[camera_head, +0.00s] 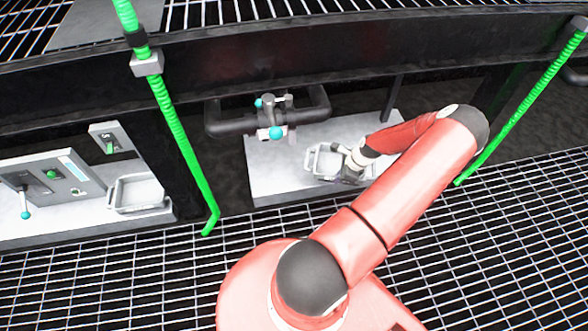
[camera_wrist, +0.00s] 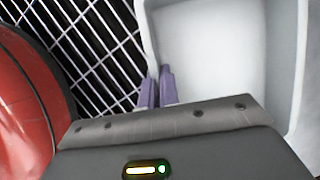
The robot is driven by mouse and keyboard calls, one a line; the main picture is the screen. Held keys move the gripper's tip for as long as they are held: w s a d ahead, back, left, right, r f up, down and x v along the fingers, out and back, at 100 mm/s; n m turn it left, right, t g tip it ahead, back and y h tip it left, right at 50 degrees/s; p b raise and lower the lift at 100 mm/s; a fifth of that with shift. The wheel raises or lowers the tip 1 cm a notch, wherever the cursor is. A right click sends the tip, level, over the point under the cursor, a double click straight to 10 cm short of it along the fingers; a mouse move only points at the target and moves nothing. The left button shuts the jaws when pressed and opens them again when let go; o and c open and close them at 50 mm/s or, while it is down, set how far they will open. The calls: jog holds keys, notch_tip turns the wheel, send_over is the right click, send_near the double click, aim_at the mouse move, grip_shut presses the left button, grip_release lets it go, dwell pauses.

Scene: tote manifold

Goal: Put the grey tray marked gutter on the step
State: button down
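A grey open tray (camera_head: 326,161) is over the pale slab (camera_head: 273,181) in the middle of the head view. Its interior fills the right of the wrist view (camera_wrist: 207,50) and looks empty. My gripper (camera_head: 346,167) is at the tray's right side in the head view. In the wrist view its purple fingers (camera_wrist: 157,90) are close together with the tray's wall between them, one inside and one outside. No marking is readable on the tray. I cannot tell whether it rests on the slab or hangs just above it.
A second grey tray (camera_head: 138,194) stands at left beside a control panel (camera_head: 66,176). A dark pipe with a teal-knobbed valve (camera_head: 272,117) is behind the held tray. Green posts (camera_head: 180,135) flank the bay. Metal grating (camera_head: 120,270) covers the front floor.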

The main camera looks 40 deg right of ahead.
jog(key=w+a, duration=0.3)
jog(key=w, duration=0.1)
jog(key=w+a, duration=0.2)
jog(key=w, duration=0.2)
jog(key=w+a, duration=0.3)
jog(key=w, duration=0.1)
jog(key=shift+a, duration=0.35)
jog(key=shift+f+b, duration=0.3)
jog(key=shift+f, duration=1.45)
jog(key=shift+f, duration=0.15)
jog(key=c, duration=1.6)
grip_release()
jog(key=shift+c, duration=0.2)
jog(key=p+v, duration=0.1)
jog(key=v, duration=1.1)
jog(key=shift+r, duration=0.2)
jog(key=shift+w+a, duration=0.1)
